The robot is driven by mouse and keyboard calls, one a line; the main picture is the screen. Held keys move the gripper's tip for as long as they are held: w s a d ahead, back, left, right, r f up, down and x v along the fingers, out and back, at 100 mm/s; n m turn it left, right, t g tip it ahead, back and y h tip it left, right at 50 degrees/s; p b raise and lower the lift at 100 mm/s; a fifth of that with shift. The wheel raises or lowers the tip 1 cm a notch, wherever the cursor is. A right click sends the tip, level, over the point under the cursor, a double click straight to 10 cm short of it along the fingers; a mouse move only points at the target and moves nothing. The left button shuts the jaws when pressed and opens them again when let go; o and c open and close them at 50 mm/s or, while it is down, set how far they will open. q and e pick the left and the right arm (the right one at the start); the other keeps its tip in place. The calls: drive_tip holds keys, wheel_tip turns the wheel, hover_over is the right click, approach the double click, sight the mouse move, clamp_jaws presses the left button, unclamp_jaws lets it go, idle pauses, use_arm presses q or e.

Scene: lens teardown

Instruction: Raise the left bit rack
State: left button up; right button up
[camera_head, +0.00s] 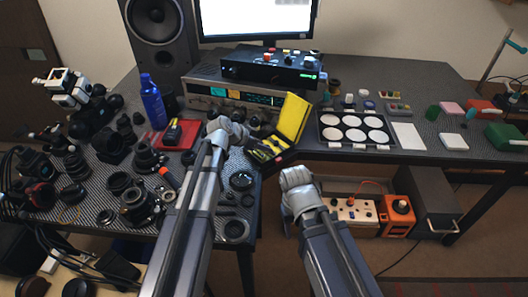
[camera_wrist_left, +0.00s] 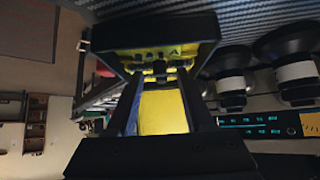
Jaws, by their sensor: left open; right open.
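The open bit case has a raised yellow panel (camera_head: 293,116) and a low black and yellow bit rack section (camera_head: 266,149) at the table corner. My left gripper (camera_head: 240,137) is just left of the rack section. In the left wrist view, a black-framed rack with yellow backing and dark bits (camera_wrist_left: 155,52) lies just beyond the open left fingers (camera_wrist_left: 160,86). A yellow surface (camera_wrist_left: 163,112) shows between them; I cannot tell whether either finger touches the case. My right gripper (camera_head: 297,180) is open and empty, in front of the table, below the case.
A red tray (camera_head: 176,135) and dark lens parts (camera_head: 140,205) crowd the left table. A black instrument (camera_head: 270,68) sits on a receiver behind the case. A tray of white discs (camera_head: 355,131) lies to the right. Floor shows in front of the right table.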

use_arm(q)
drive_tip(key=shift+w+d+f, duration=0.3)
drive_tip(key=shift+w+f, duration=0.05)
drive_tip(key=shift+f, duration=0.15)
clamp_jaws()
